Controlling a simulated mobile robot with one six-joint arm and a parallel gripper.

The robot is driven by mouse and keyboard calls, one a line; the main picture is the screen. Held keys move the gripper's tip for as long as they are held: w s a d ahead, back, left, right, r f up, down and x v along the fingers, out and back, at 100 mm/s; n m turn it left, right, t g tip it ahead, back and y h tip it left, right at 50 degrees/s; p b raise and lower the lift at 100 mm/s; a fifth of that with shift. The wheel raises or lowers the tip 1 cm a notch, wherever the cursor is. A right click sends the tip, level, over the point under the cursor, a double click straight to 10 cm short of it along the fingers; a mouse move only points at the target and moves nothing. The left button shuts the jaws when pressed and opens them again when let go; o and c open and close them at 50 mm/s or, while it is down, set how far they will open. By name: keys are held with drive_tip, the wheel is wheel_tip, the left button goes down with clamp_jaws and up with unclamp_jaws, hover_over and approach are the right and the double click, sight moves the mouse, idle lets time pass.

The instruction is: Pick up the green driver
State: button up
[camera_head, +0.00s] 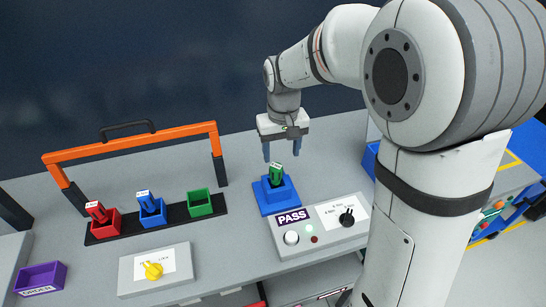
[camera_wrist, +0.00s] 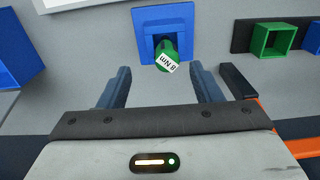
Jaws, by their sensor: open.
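My gripper (camera_head: 282,152) is open above the driver. In the wrist view my gripper's two fingers (camera_wrist: 160,84) are apart and empty, with the driver ahead of the gap between them and not gripped.
A control box (camera_head: 322,222) stands right before the holder. A yellow-knob box (camera_head: 155,270) and purple ORDER bin (camera_head: 40,279) stand left.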

sight(276, 166)
drive_tip(key=shift+w+a+f, duration=0.25)
drive_tip(key=shift+w+a, duration=0.05)
drive_tip(key=shift+a, duration=0.1)
drive_tip(key=shift+a+f, duration=0.1)
drive_tip(key=shift+f, duration=0.2)
drive_tip(key=f+p, duration=0.1)
drive_tip(key=f, duration=0.2)
drive_tip(key=f+p, duration=0.1)
drive_tip(key=f, duration=0.3)
drive_tip(key=shift+w+a+f, duration=0.1)
drive_tip(key=shift+w+a, duration=0.05)
drive_tip(key=shift+w, duration=0.05)
clamp_jaws()
